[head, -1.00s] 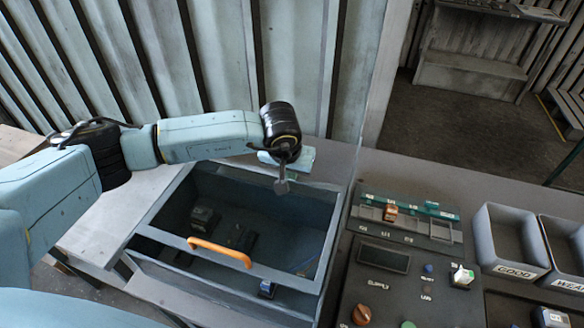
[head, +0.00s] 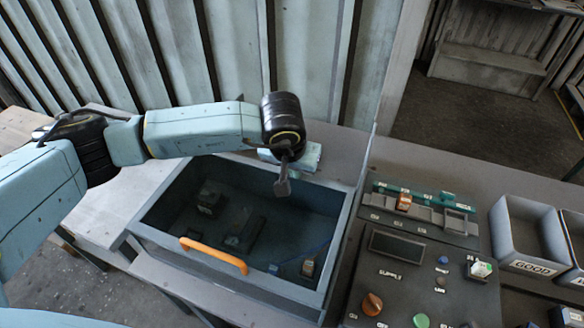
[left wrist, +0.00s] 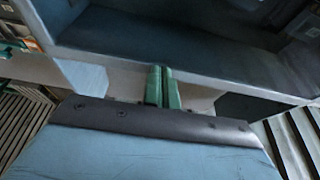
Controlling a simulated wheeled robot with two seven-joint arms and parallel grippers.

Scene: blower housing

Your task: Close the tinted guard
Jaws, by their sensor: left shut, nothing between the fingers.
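The tinted guard (head: 300,207) is a dark see-through panel in a blue-grey frame, with an orange handle (head: 213,254) on its front bar. It lies over the box-shaped housing (head: 155,245), its front bar down at or very near the front rim; a small gap cannot be ruled out. Dark parts show dimly through it. My left gripper (head: 282,187) is shut and empty, pointing down over the guard's back right part, away from the handle. Whether it touches the guard is unclear. Its closed fingers also show in the left wrist view (left wrist: 163,82). My right gripper is out of view.
A control panel (head: 384,275) with knobs stands right of the housing, with a small part rack (head: 425,212) behind it. A grey bin marked GOOD (head: 533,262) and another bin sit farther right. A corrugated wall rises close behind the housing.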

